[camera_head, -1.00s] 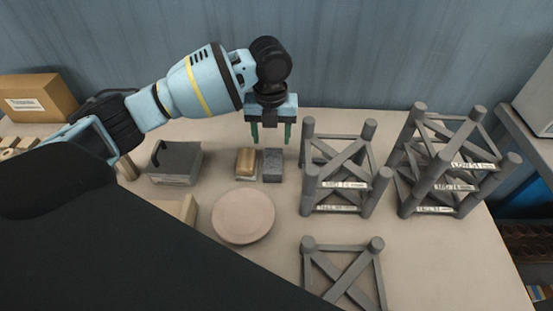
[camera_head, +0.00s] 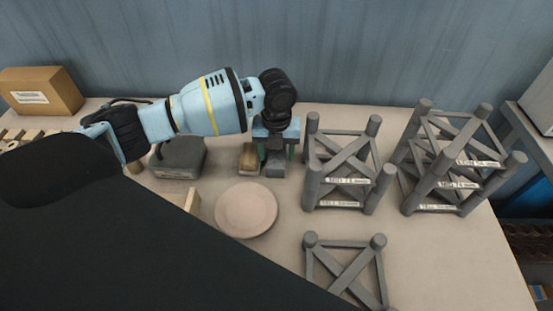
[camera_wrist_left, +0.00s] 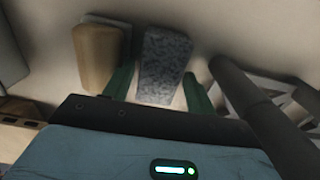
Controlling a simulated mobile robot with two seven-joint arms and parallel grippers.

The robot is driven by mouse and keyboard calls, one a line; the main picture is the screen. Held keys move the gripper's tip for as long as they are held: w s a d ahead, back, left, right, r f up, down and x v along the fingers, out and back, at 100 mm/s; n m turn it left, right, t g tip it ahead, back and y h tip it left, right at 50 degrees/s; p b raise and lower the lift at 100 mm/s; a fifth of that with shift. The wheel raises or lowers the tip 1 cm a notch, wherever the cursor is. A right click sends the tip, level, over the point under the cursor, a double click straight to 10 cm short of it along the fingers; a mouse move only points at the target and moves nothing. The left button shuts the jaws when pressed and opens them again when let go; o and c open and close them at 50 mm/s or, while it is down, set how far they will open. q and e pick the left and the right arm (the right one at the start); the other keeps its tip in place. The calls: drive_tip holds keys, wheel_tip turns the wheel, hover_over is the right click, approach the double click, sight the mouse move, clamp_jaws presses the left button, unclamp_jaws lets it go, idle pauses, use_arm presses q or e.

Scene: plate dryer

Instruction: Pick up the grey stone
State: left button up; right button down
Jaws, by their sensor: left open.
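The grey stone (camera_head: 275,168) is a small speckled block on the table, just right of a tan block (camera_head: 249,158). My left gripper (camera_head: 276,154) is open and has come down over the stone, partly hiding it. In the left wrist view the grey stone (camera_wrist_left: 163,66) lies between the two green fingers of the left gripper (camera_wrist_left: 158,84), with a gap to the right finger. The left finger sits between the stone and the tan block (camera_wrist_left: 97,57). My right gripper is not in view.
A pale round plate (camera_head: 246,210) lies in front of the blocks. A grey rack (camera_head: 345,165) stands close on the right, with a taller rack (camera_head: 455,160) beyond. A dark grey box (camera_head: 180,158) is on the left. A blue wall (camera_head: 300,50) stands behind.

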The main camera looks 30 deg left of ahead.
sight(277, 155)
use_arm(q)
drive_tip(key=shift+r, duration=0.1)
drive_tip(key=c, duration=1)
drive_tip(key=shift+o, duration=0.2)
wheel_tip(277, 155, up, 10)
drive_tip(key=o, duration=0.6)
drive_tip(key=c, duration=0.4)
